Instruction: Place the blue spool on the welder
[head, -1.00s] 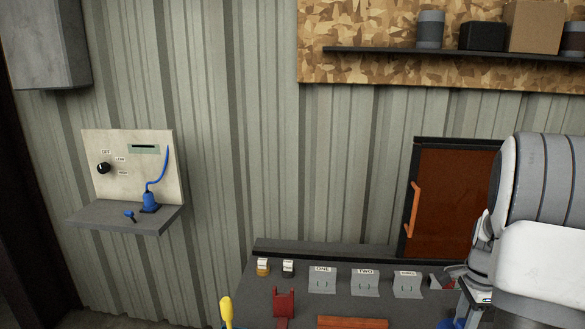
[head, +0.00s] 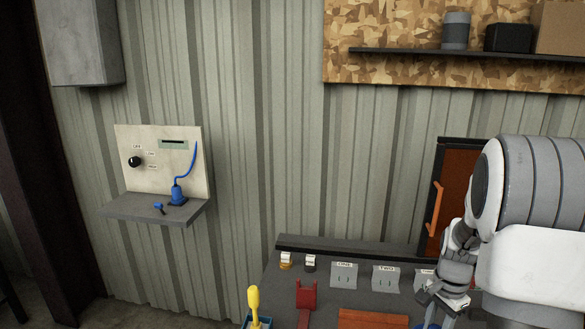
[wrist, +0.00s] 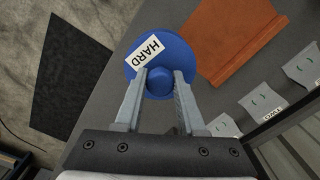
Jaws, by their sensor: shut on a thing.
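The blue spool (wrist: 182,52) is in the wrist view, a round blue disc with a white label reading HARD and a raised hub. My gripper (wrist: 160,78) is shut on the hub, one grey finger on each side, and holds the spool over the grey bench. In the head view my gripper (head: 436,298) is at the lower right, over the bench, with the spool mostly hidden. A wall station, likely the welder (head: 129,150), is at the left. It has a pale panel with a black knob, a slot, a grey shelf and a blue corded tool (head: 177,194).
The bench (head: 272,290) holds a brown board (head: 368,320), labelled grey holders (head: 344,274), a red stand (head: 306,297) and a yellow-handled tool (head: 253,302). A small blue piece (head: 159,208) lies on the station's shelf (head: 150,213). The wall between station and bench is bare.

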